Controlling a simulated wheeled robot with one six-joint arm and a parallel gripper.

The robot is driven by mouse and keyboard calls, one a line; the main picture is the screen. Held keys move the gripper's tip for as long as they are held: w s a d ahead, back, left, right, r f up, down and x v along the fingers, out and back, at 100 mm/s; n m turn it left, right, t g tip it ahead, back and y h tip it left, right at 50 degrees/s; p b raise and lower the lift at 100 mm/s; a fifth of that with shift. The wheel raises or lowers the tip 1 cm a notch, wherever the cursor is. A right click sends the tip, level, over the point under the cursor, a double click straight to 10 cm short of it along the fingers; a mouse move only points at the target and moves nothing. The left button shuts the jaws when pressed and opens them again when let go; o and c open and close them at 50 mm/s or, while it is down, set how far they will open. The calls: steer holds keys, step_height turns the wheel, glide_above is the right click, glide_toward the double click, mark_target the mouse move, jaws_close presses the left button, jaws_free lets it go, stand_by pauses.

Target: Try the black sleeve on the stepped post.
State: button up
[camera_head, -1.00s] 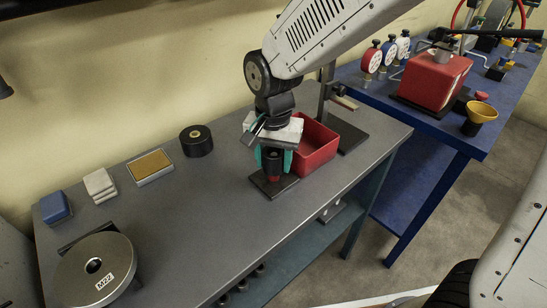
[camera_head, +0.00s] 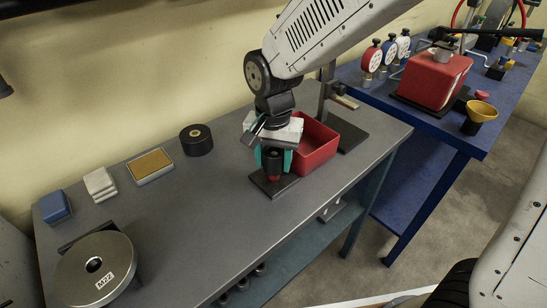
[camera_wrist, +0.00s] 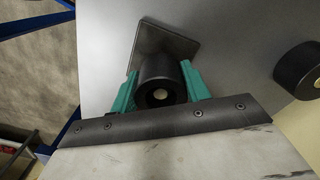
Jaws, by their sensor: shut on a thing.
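The black sleeve (camera_wrist: 160,75) is between the two teal fingers of my gripper (camera_head: 273,161), which is shut on it. In the wrist view my gripper (camera_wrist: 163,92) has one finger on each side of the sleeve. A pale round end shows inside the sleeve's bore, apparently the top of the post. In the head view the sleeve (camera_head: 273,159) is upright above a dark square base plate (camera_head: 259,184). A red part of the stepped post (camera_head: 273,178) shows just below it. How far down the sleeve sits is hard to tell.
A red open bin (camera_head: 318,150) stands close behind and right of my gripper. A black roll (camera_head: 196,141), a tan-topped tray (camera_head: 150,167), white blocks (camera_head: 98,185) and a blue block (camera_head: 55,207) line the back. A round M22 disc (camera_head: 95,270) is front left. The bench middle is clear.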

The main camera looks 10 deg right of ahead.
steer(key=o, duration=1.5)
step_height(320, 180, up, 8)
steer(key=shift+f, duration=0.1)
